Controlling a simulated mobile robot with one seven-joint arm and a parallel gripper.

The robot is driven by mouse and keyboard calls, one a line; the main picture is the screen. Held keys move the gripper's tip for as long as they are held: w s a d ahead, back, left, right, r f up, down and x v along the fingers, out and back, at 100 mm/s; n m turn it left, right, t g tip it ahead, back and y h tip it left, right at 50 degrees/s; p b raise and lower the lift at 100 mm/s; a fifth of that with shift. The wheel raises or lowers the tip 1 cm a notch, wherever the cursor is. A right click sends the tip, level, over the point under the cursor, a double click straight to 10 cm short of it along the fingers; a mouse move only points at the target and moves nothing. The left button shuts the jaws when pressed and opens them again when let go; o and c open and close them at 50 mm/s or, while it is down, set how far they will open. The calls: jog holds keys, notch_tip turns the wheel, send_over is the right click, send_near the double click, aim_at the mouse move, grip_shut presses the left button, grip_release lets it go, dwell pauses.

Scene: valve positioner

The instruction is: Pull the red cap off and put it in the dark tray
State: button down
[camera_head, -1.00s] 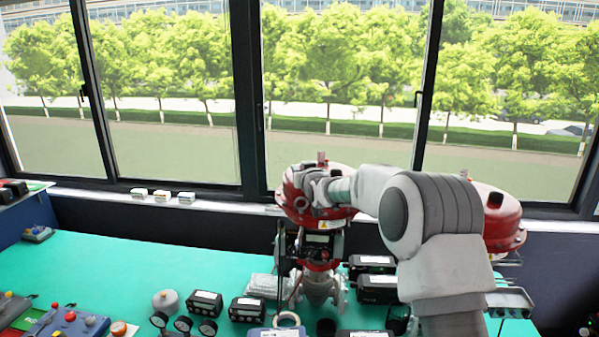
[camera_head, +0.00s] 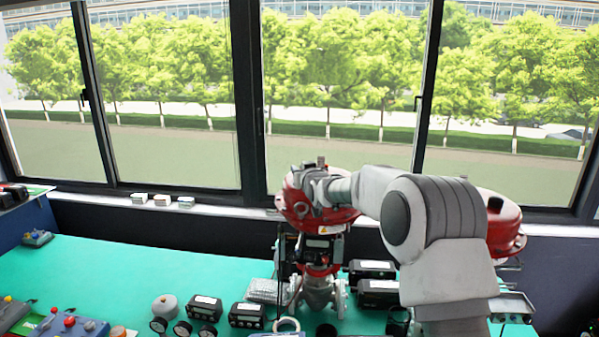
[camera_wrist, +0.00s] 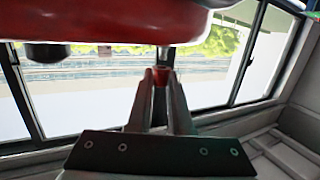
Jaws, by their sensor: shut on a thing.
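In the wrist view, my gripper (camera_wrist: 161,74) is shut on a small red piece (camera_wrist: 159,100), which I take to be the red cap. The fingers point up at a short grey stem (camera_wrist: 166,57) under a large red rounded housing (camera_wrist: 120,22). I cannot tell whether the cap still touches the stem. In the head view, the red-topped valve (camera_head: 318,256) stands on the table, and my wrist covers part of its top; the fingers and the cap are hidden there.
Black boxes (camera_head: 378,293) stand close right of the valve, and more boxes (camera_head: 246,315) and gauges are at its front left. A second red housing (camera_head: 505,222) rises behind my arm.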

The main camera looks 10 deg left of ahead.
jog(key=shift+r, duration=0.15)
jog(key=shift+r+p, duration=0.45)
jog(key=shift+r, duration=1.5)
jog(key=shift+s+f, duration=0.1)
